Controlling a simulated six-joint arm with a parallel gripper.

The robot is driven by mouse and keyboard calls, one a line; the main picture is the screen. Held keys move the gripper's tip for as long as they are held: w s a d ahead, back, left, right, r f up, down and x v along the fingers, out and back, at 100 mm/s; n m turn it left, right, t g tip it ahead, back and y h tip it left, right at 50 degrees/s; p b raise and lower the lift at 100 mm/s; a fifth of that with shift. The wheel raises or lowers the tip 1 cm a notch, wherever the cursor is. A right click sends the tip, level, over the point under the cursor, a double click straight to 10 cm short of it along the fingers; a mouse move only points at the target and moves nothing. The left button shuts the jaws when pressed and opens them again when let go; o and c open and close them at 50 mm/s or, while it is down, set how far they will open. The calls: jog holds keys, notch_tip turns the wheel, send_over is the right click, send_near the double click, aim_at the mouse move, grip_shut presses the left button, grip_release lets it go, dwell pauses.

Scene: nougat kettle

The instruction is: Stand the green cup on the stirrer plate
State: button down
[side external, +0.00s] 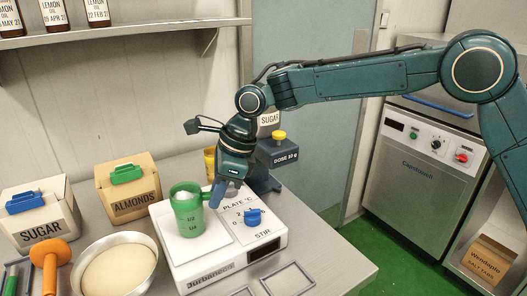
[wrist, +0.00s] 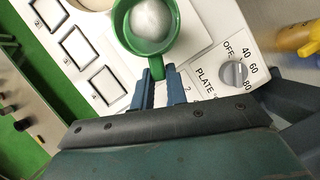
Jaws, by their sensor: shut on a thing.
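The green cup (side external: 187,214) is upright over the white top plate (side external: 168,232) of the stirrer unit (side external: 226,263); its base appears to be on or just above the plate, and I cannot tell which. My gripper (side external: 217,192) is to the right of the cup, with its blue fingers shut on the cup's handle. In the wrist view the fingers (wrist: 158,73) pinch the handle of the cup (wrist: 170,47), and a pale, rounded mass shows inside it.
A blue knob (side external: 254,217) is on the stirrer's panel, right of the cup. A bowl (side external: 115,268), a sugar box (side external: 38,216) and an almonds box (side external: 127,187) stand left. A dark dispenser (side external: 277,152) is behind. Square frames (side external: 288,279) lie in front.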

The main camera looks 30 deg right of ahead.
jog(key=c, duration=1.4)
grip_release()
jog(key=shift+f, duration=0.1)
jog(key=v, duration=1.2)
jog(key=shift+r, duration=0.2)
